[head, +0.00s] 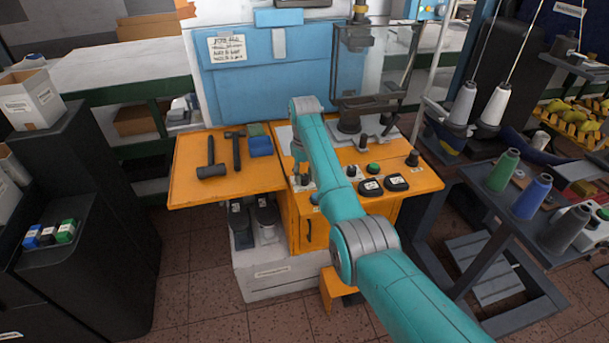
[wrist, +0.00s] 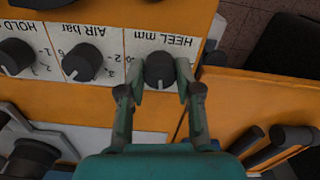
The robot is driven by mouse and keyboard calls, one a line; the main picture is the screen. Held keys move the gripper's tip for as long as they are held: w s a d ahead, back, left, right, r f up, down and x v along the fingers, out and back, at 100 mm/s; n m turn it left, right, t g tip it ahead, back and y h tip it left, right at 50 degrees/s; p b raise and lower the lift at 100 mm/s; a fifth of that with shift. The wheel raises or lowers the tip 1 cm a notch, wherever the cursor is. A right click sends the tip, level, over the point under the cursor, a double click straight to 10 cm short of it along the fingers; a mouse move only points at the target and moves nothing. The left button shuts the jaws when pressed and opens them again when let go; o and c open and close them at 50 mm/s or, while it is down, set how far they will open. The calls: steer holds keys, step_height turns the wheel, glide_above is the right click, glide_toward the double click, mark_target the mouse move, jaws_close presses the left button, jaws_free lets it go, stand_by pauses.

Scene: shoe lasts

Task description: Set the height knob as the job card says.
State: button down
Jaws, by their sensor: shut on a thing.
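The heel knob (wrist: 160,66), dark and round, sits on a white panel strip printed "HEEL mm", upside down in the wrist view. My gripper (wrist: 159,74) has one finger on each side of this knob and is shut on it. The scale numbers around the knob are partly hidden by the fingers, and I cannot read its setting. The job card (head: 226,48) is a white note with handwritten lines on the blue machine panel; its writing is too small to read surely. In the head view my arm reaches down to the orange bench and hides much of the knob area.
The air knob (wrist: 82,62) and the hold knob (wrist: 14,56) stand beside the heel knob. On the orange bench (head: 188,180) lie two dark hammers (head: 237,150) and a blue block (head: 260,146). A green button (head: 373,168) is right of my arm.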

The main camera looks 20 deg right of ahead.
mark_target(304, 176)
steer(key=shift+m, duration=0.8)
steer(key=c, duration=0.8)
jaws_free()
step_height(304, 176, up, 12)
